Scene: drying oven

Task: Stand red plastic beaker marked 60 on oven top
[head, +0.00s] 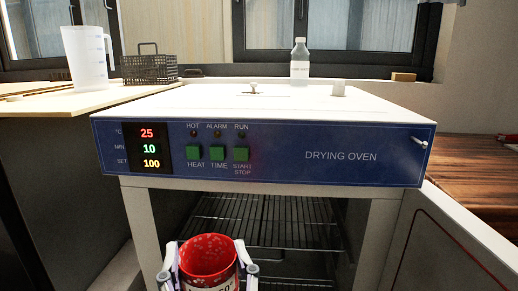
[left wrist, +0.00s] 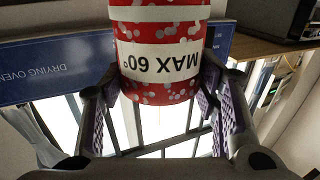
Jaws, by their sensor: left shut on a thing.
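The red plastic beaker (head: 208,256) has white speckles and sits low in the head view, in front of the oven's open chamber. My left gripper (head: 210,273) is shut on it, with a finger on each side. In the left wrist view the beaker (left wrist: 160,88) shows its white label, "MAX 60°", upside down in the picture, between the fingers of my left gripper (left wrist: 165,100). In the head view the beaker stands roughly upright, mouth up. The drying oven's white top (head: 200,103) is above and beyond the beaker. My right gripper is in neither view.
On the oven top stand a clear bottle (head: 300,64) at the back, a small knob (head: 254,87) and a short white piece (head: 338,88). The front half is clear. A pitcher (head: 87,57) and wire basket (head: 149,66) stand left. The blue control panel (head: 300,152) fronts the oven.

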